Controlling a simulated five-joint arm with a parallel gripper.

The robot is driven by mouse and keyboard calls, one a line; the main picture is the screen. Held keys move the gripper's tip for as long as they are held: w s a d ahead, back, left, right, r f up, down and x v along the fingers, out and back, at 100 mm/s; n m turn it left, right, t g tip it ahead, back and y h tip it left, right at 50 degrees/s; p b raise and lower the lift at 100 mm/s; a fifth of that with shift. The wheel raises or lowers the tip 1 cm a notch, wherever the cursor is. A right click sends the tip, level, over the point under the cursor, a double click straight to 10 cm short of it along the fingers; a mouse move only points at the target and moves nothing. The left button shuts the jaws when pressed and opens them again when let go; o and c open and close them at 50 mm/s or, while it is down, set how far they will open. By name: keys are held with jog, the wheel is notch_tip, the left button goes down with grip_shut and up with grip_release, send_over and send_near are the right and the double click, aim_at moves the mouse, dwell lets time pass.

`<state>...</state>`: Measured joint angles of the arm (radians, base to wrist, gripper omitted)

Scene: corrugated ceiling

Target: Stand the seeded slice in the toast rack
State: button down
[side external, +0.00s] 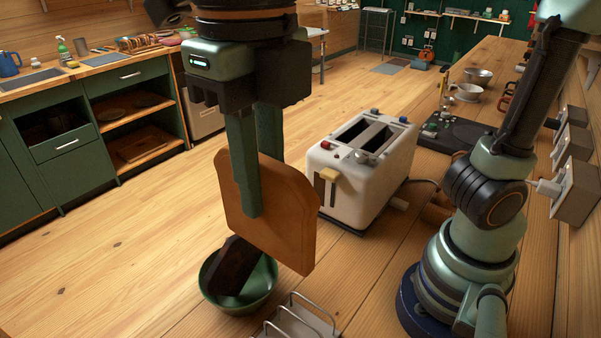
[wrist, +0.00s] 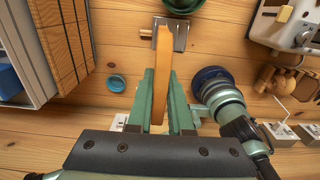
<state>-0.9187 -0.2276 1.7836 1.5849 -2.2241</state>
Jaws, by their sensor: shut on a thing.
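My gripper (side external: 252,208) is shut on a tan bread slice (side external: 290,215), which hangs upright between the fingers. No seeds can be made out on the face that shows. The wrist view shows the slice edge-on (wrist: 163,55) between the fingertips (wrist: 161,80). The wire toast rack (side external: 298,322) stands on the counter below and right of the slice, partly cut off by the bottom edge. In the wrist view its grey base (wrist: 182,38) lies beyond the fingertips, partly behind the slice. The slice appears above the rack and apart from it.
A green bowl (side external: 262,292) holding a dark brown piece (side external: 232,266) stands just left of the rack. A white toaster (side external: 362,190) stands behind on the right. The wrist view shows a small green round item (wrist: 116,83) and a slatted wooden thing (wrist: 62,40) at left.

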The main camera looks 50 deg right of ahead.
notch_tip(320, 180, down, 26)
jog(key=shift+f, duration=0.25)
dwell(0.8)
jog(key=c, duration=0.8)
grip_release()
jog(key=shift+o, duration=0.2)
jog(key=shift+r, duration=0.1)
notch_tip(320, 180, up, 12)
